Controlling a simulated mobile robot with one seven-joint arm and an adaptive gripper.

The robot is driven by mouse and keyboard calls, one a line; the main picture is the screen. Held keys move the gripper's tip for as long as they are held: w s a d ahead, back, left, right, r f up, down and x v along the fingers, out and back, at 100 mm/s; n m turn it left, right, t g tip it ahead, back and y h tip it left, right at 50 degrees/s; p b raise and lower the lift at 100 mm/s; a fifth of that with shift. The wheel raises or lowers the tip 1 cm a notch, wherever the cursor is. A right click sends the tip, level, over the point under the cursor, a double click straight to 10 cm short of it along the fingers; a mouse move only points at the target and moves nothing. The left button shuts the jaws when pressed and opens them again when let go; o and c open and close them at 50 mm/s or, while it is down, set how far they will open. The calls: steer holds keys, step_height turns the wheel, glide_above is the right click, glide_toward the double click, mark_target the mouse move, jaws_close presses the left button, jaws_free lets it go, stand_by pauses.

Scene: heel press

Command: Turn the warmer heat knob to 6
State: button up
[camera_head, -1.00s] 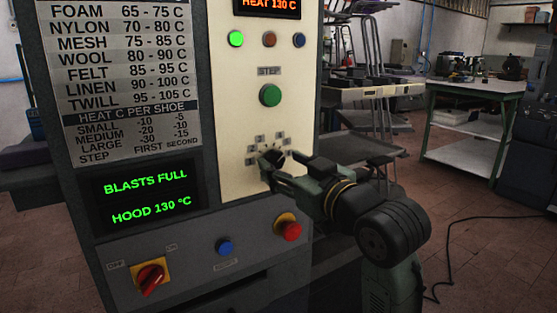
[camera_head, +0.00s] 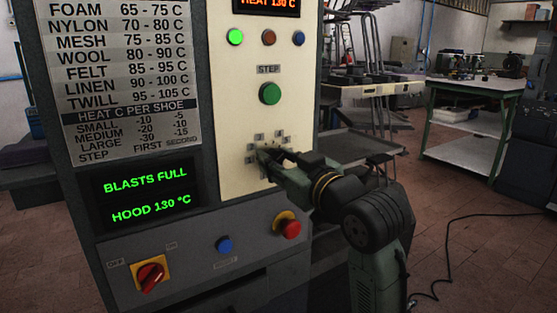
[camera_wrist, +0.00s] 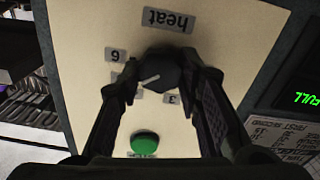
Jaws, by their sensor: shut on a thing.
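The heat knob (camera_wrist: 163,72) is dark and round, on a cream panel under an upside-down "heat" label (camera_wrist: 168,19) in the wrist view. Its white pointer line points left and slightly down, toward a number plate partly hidden by a finger. An upside-down plate that looks like 6 (camera_wrist: 114,55) lies left and higher, off the pointer's line. A 3 plate (camera_wrist: 172,97) lies below the knob. My gripper (camera_head: 266,157) is shut on the knob, one finger on each side, and hides most of it in the head view.
A green button (camera_head: 269,94) sits above the dial. Below are a red button (camera_head: 290,228), a blue button (camera_head: 224,245) and a red switch (camera_head: 151,276). A display (camera_head: 148,194) reads "BLASTS FULL, HOOD 130 °C". A metal shelf (camera_head: 360,145) stands close to the arm's right.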

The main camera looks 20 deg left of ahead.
steer(key=c, duration=0.4)
steer(key=shift+r+m+p, duration=0.1)
steer(key=shift+m+p, duration=0.2)
steer(key=shift+p, duration=0.1)
steer(key=m+p, duration=0.2)
steer(key=shift+r+m+p, duration=0.1)
steer(key=shift+m+p, duration=0.2)
steer(key=m+p, duration=0.3)
steer(key=shift+w+m, duration=0.1)
steer(key=shift+m, duration=0.3)
steer(key=shift+f+p, duration=0.2)
steer(key=shift+p, duration=0.15)
steer(key=o, duration=1.1)
steer(key=shift+o, duration=0.2)
